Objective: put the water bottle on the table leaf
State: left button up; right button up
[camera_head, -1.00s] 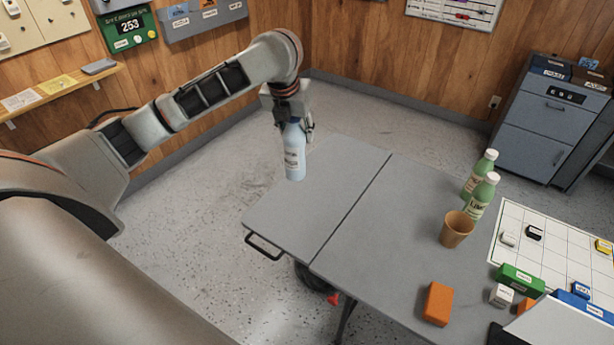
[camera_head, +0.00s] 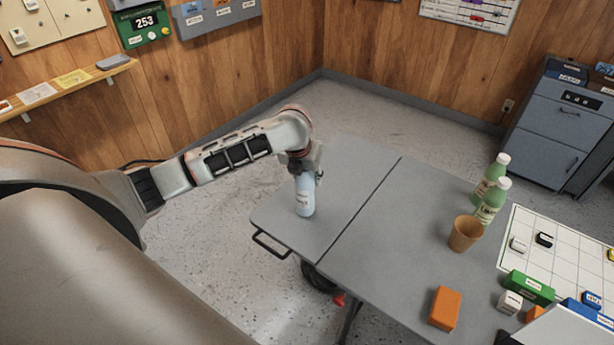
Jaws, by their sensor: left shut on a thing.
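The water bottle (camera_head: 305,198) is pale blue with a white label and is upright over the left part of the table, the table leaf (camera_head: 281,222). My left gripper (camera_head: 303,172) is shut on the bottle's upper part, reaching down from above. The bottle's base appears at or very near the leaf surface; I cannot tell whether it touches. The bottle's top is hidden by the gripper. My right gripper is not in view.
Two green bottles (camera_head: 489,205) and a brown cup (camera_head: 465,234) stand on the main table (camera_head: 393,250). An orange block (camera_head: 445,308) lies near its front. A white grid board (camera_head: 560,240) with small blocks is at the right. The leaf around the bottle is clear.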

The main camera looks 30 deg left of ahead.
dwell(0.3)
pick_arm(q)
jog(key=o, duration=1.5)
jog(key=shift+f, duration=0.1)
jog(key=v, duration=1.2)
